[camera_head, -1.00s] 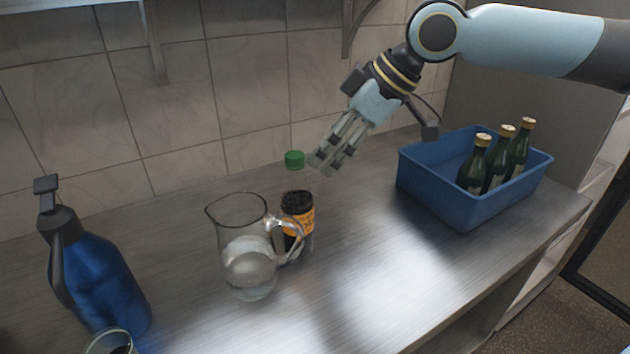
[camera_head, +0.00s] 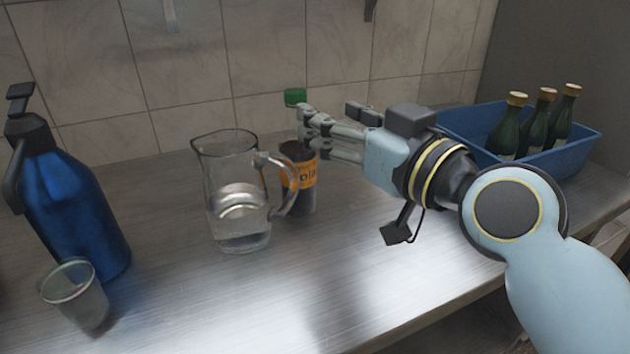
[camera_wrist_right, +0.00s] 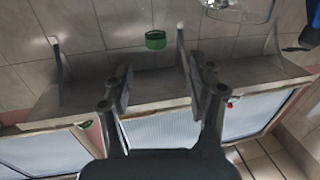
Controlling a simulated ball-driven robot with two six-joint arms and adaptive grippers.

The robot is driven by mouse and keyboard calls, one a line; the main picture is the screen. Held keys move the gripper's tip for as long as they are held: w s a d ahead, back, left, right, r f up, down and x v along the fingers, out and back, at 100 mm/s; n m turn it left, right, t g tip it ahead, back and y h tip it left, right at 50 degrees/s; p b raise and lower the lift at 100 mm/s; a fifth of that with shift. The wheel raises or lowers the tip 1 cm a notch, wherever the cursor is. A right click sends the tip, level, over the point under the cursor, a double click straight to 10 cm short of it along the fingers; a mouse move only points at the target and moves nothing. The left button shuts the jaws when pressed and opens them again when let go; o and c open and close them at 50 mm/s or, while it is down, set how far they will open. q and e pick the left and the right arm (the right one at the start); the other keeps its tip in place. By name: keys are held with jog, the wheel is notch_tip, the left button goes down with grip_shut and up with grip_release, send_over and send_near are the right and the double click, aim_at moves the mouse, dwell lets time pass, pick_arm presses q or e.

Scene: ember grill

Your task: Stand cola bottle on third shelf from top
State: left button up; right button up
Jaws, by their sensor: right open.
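The cola bottle (camera_head: 303,178) stands upright on the metal counter, with a green cap, dark cola and an orange label. The glass jug's handle partly covers it. My right gripper (camera_head: 308,128) is open and reaches in from the right, its fingertips at the bottle's neck, just below the cap. I cannot tell whether they touch it. In the right wrist view the green cap (camera_wrist_right: 155,40) shows ahead, between the lines of the two open fingers; the bottle's body is hard to make out. My left gripper is not in view. No stack of shelves is clearly visible.
A glass jug (camera_head: 225,175) with clear liquid stands close to the bottle's left. A blue flask (camera_head: 75,215) and a clear cup (camera_head: 78,295) stand farther left. A blue crate (camera_head: 570,157) with green bottles is at the right. The counter's front middle is clear.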

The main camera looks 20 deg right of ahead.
aim_at(302, 99)
jog(key=p+x, duration=0.1)
jog(key=x, duration=0.4)
jog(key=shift+w+f, duration=0.1)
jog(key=shift+w, duration=0.55)
jog(key=x, duration=0.2)
jog(key=p+x, duration=0.1)
jog(key=shift+w+d, duration=0.15)
jog(key=shift+w, duration=0.6)
jog(key=shift+s, duration=0.1)
jog(key=shift+c, duration=0.3)
grip_shut()
